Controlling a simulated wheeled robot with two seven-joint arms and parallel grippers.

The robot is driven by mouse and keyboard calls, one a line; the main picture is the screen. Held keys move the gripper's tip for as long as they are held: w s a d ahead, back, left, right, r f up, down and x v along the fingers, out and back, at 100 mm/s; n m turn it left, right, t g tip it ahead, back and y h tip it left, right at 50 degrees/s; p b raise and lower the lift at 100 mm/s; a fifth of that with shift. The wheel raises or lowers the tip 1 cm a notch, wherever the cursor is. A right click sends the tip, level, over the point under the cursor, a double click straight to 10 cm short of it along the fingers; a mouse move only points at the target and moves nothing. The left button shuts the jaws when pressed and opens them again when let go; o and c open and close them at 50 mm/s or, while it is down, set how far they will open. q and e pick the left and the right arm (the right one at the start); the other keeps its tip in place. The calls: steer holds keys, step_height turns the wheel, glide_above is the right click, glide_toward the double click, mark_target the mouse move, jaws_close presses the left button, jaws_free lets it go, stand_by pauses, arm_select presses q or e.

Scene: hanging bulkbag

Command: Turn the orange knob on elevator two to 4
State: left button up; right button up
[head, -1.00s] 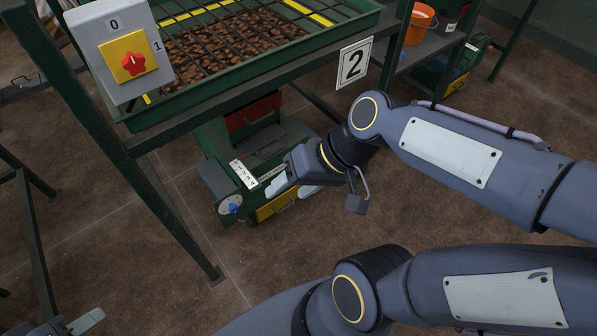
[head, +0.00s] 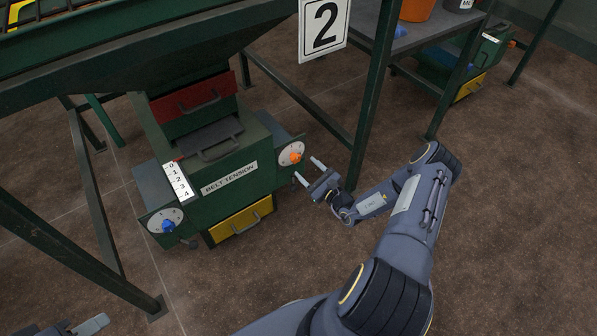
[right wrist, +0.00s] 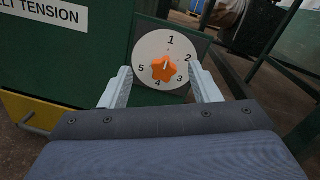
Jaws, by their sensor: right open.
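The orange knob (head: 296,157) sits on a white round dial on the right side of the green elevator machine (head: 222,162), below the sign 2 (head: 324,26). In the right wrist view the star-shaped orange knob (right wrist: 163,69) shows a pale mark pointing up, near the 1; the dial (right wrist: 149,47) carries the numbers 1 to 5, with 4 at the bottom. My right gripper (head: 307,171) is open and empty just in front of the knob, its fingers on either side of it in the wrist view, apparently apart from it. Part of my left gripper (head: 88,327) shows at the bottom left.
A blue knob (head: 168,226) on another dial is at the machine's left, beside a 0 to 4 label (head: 179,181). A yellow drawer (head: 241,221) is below. Green frame legs (head: 372,95) stand behind the right gripper. The floor to the right is open.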

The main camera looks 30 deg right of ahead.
mark_target(297, 160)
steer(key=shift+m+h, duration=0.6)
steer(key=w+f, duration=0.1)
steer(key=w, duration=0.1)
steer(key=w+f+b, duration=0.1)
steer(key=w, duration=0.1)
steer(key=w+f+b, duration=0.1)
steer(key=w, duration=0.1)
steer(key=shift+d, duration=0.15)
steer(key=shift+w+r, duration=0.1)
steer(key=shift+w, duration=0.5)
steer(key=shift+c, duration=0.2)
steer(key=c, duration=0.9)
